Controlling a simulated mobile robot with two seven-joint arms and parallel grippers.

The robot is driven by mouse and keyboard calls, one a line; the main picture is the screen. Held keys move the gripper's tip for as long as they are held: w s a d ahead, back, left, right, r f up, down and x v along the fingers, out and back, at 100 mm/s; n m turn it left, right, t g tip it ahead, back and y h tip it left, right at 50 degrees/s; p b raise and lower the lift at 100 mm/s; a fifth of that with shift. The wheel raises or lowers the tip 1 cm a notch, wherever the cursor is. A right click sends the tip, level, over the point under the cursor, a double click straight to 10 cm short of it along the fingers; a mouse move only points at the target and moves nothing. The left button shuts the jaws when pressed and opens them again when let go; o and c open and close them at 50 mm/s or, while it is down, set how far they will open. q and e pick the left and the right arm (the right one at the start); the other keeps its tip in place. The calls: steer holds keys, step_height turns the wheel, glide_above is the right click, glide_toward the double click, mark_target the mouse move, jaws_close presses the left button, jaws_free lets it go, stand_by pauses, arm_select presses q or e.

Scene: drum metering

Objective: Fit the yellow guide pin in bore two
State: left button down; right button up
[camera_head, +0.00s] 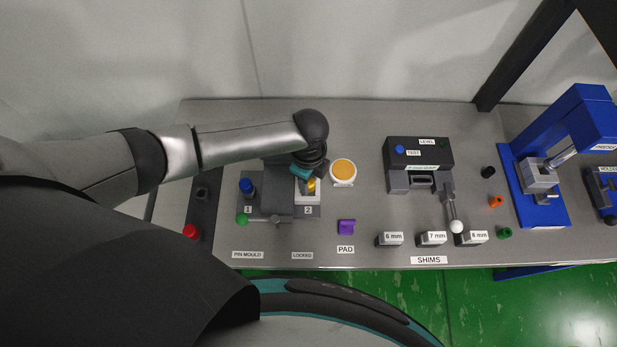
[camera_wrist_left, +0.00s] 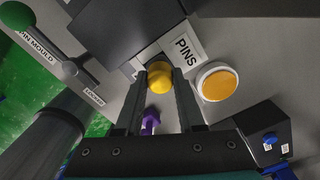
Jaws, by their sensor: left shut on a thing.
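The yellow guide pin (camera_head: 311,185) shows as a round yellow head in the left wrist view (camera_wrist_left: 160,78), between the fingertips. My left gripper (camera_wrist_left: 160,82) is shut on it, above the side of the pin mould (camera_head: 280,212) labelled 2. The pin's lower end is hidden, so I cannot tell whether it is in a bore. A blue pin (camera_head: 246,187) stands at the side labelled 1. My right gripper is not in view.
A round amber-topped button (camera_head: 343,171) stands just right of the gripper. A dark tester (camera_head: 418,163), several shims (camera_head: 431,239) and a blue press (camera_head: 562,150) are further right. A red knob (camera_head: 190,231) is at left.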

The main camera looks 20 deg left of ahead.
arm_select(q)
steer(key=shift+f, duration=0.5)
steer(key=shift+c, duration=2.2)
jaws_free()
step_height(320, 180, up, 15)
steer(key=shift+r+p, duration=0.15)
steer(key=shift+p, duration=0.2)
